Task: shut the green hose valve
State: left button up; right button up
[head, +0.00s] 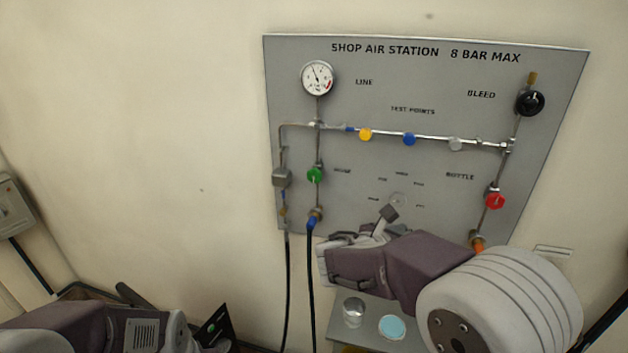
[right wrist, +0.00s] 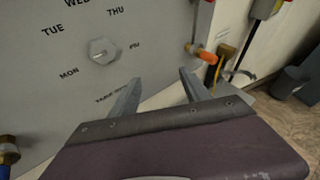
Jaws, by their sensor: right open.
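The green hose valve (head: 315,175) is a round green knob on the left pipe of the grey panel (head: 360,100), above the blue hose fitting (head: 314,218). Its pointer is too small to read surely. My right gripper (head: 384,222) is open and empty in front of the lower middle of the panel, right of and below the green valve. Its two spread fingers also show in the right wrist view (right wrist: 160,88), where the green valve is not seen. My left gripper (head: 208,328) is low at the left, away from the panel; its jaws are not clear.
A weekday dial (right wrist: 102,50) is near my right fingers. A red knob (head: 495,200), black knob (head: 530,102) and gauge (head: 318,78) are also on the panel. A small shelf (head: 372,318) below holds a clear cup (head: 353,312) and a blue disc (head: 393,326).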

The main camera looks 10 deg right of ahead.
jog(key=w+a+r+n+t, duration=0.45)
jog(key=a+r, duration=0.25)
jog(key=a, duration=0.2)
jog(key=n+t+y, duration=0.4)
jog(key=t+y, duration=0.1)
send_near(314, 177)
jog(key=p+x, duration=0.1)
jog(key=x, duration=0.8)
jog(key=shift+w, duration=0.2)
jog(key=shift+c, duration=0.3)
